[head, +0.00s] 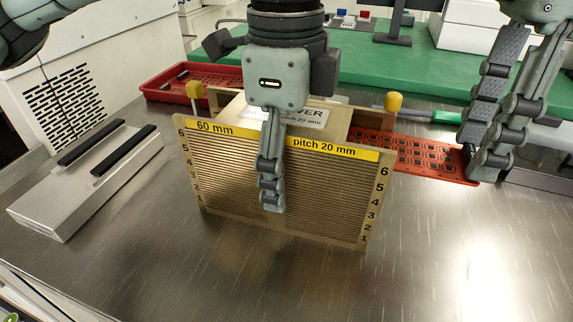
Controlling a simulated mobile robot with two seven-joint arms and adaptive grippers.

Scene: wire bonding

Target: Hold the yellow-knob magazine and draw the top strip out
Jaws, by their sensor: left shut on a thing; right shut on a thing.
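The magazine (225,170) stands upright on the metal table, tan with ribbed slots, a yellow band and level numbers on its face. Two yellow knobs, left (195,90) and right (393,103), rise at its ends. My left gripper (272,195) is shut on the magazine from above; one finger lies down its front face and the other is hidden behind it. An orange-red strip (415,155) with dark square pads sticks out from the magazine's right side near the top. My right gripper (474,168) is shut on the strip's far right end.
A metal block with two black bars (95,180) sits at the left. A red tray (165,85) lies behind the magazine's left end. A green-handled tool (447,117) lies behind the strip. A green mat (380,65) covers the back. The front table is clear.

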